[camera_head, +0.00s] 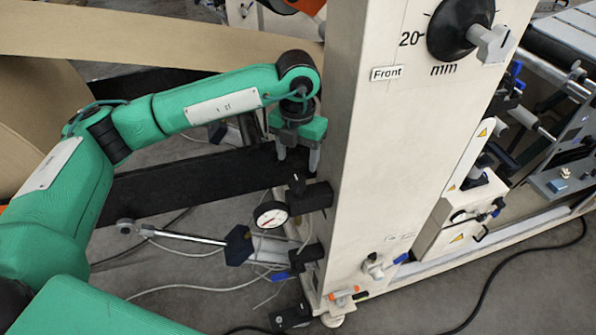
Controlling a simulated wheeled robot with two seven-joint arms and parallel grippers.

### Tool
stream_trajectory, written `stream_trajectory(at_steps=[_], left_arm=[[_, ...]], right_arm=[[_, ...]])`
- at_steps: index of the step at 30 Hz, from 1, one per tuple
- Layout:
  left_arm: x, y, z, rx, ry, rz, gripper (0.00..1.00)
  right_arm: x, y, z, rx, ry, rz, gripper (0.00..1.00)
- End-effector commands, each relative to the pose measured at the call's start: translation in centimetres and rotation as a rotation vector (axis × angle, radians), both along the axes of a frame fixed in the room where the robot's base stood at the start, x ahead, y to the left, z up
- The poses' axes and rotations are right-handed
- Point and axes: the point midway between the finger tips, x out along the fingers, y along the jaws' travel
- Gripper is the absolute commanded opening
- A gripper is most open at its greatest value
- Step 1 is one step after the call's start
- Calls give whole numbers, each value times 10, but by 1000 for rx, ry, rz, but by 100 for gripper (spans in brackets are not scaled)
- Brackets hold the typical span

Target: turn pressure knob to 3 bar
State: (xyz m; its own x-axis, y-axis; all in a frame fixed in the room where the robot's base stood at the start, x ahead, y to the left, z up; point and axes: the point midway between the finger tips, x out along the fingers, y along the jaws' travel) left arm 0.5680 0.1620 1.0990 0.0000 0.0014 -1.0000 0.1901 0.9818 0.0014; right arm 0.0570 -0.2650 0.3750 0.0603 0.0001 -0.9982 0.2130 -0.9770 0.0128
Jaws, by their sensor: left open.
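The pressure gauge (271,215) has a round white dial with a dark rim and sits low at the left side of the cream machine column. Its scale is too small to read. A small black knob (296,183) stands on top of the black regulator body (312,198), just right of the gauge. My left gripper (298,160) points down with its two grey fingers apart, open and empty. In the picture its fingertips are just above the knob, and I see no contact. My right gripper is not in view.
The cream column (395,140) stands close to the right of the gripper. A larger black dial (460,28) marked "20 mm" is at its top. A black beam (190,182) lies behind my left arm. Cables (200,288) and a rod (180,235) run near the floor.

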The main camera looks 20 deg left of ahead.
Motion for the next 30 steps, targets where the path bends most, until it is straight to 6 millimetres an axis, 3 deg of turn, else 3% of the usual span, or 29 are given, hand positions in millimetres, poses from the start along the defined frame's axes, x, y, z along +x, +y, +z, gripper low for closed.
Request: stream_trajectory(at_steps=[6, 10, 15, 23, 24, 30], left_arm=[[0, 0, -42, 1, 3, 2, 61], [0, 0, -60, -1, 1, 1, 61], [0, 0, -72, -2, 0, 0, 61], [0, 0, -74, -1, -1, 0, 61], [0, 0, -74, -1, -1, 0, 59], [0, 0, -74, -2, -1, 0, 20]], right_arm=[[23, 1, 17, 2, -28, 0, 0], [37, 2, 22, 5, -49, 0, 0], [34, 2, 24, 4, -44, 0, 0], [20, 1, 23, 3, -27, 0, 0], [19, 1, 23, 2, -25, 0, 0], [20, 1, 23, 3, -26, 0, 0]])
